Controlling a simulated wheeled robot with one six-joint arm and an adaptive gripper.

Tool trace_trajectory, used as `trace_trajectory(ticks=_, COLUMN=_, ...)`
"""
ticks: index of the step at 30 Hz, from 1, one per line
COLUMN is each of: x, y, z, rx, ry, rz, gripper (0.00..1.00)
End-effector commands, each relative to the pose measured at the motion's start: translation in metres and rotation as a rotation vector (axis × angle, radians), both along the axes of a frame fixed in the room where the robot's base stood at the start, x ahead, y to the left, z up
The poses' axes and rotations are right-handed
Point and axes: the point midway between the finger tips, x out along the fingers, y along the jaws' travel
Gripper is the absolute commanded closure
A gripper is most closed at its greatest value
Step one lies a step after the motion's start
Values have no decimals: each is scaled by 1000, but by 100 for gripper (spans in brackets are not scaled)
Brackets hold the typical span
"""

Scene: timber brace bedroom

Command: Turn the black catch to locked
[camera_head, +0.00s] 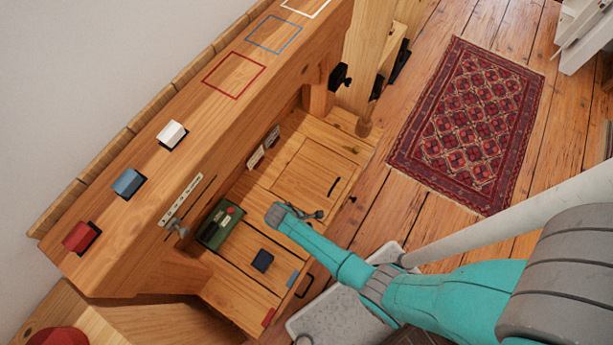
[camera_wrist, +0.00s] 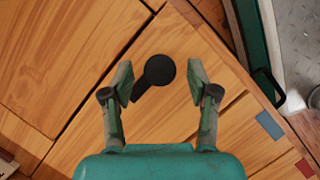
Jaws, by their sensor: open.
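The black catch (camera_wrist: 158,72) is a round black disc with a short arm pointing down-left in the wrist view, set on light wooden boards. My gripper (camera_wrist: 160,83) is open, with one green finger on each side of the catch. The disc lies between the fingertips, with a visible gap on both sides. I cannot tell the height of the fingertips above the wood. In the head view my gripper (camera_head: 308,214) is over the wooden cabinet top, and I cannot separate the catch from the dark fingers there. No lock marking is readable.
A black handle (camera_head: 334,186) is on the panel beyond. A shelf (camera_head: 150,228) with white, blue and red blocks runs along the left.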

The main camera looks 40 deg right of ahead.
Motion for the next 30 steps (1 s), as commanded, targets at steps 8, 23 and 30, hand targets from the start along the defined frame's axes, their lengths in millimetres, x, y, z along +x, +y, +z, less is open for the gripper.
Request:
trace_trajectory(ticks=8, x=0, y=0, z=-1, rx=0, ry=0, rz=0, gripper=46)
trace_trajectory(ticks=23, x=0, y=0, z=-1, rx=0, ry=0, rz=-19, gripper=100)
trace_trajectory(ticks=30, x=1, y=-1, z=-1, rx=0, ry=0, rz=-127, gripper=100)
